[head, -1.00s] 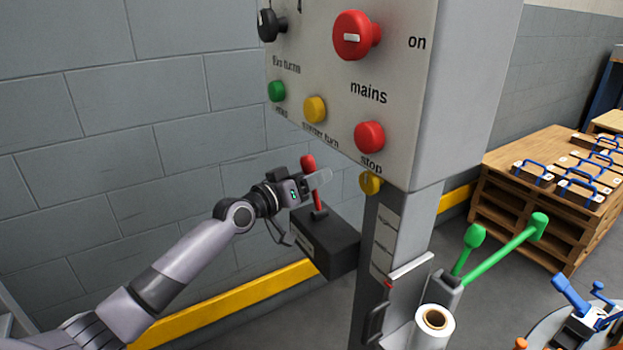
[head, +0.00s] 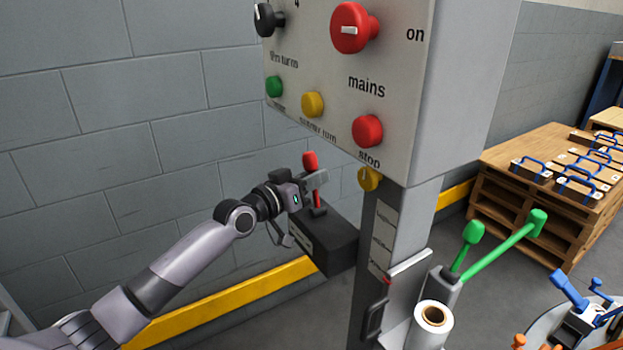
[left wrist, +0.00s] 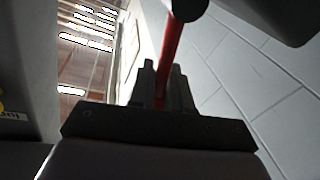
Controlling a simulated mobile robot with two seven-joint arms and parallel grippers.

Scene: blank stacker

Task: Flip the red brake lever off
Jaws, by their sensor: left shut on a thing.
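The red brake lever (head: 310,161) stands nearly upright on a dark box (head: 328,240) below the control panel, with its thick red grip at the top. My left gripper (head: 315,181) is at the lever, its fingers closed around the lever's shaft just below the grip. Part of the shaft is hidden behind the finger in the head view. My right gripper is not in view.
The control panel (head: 325,60) with red, yellow and green buttons hangs just above the gripper. Right of it are a grey post (head: 395,225), green levers (head: 505,245), a paper roll (head: 433,318) and a wooden pallet stack (head: 530,170). A block wall stands behind.

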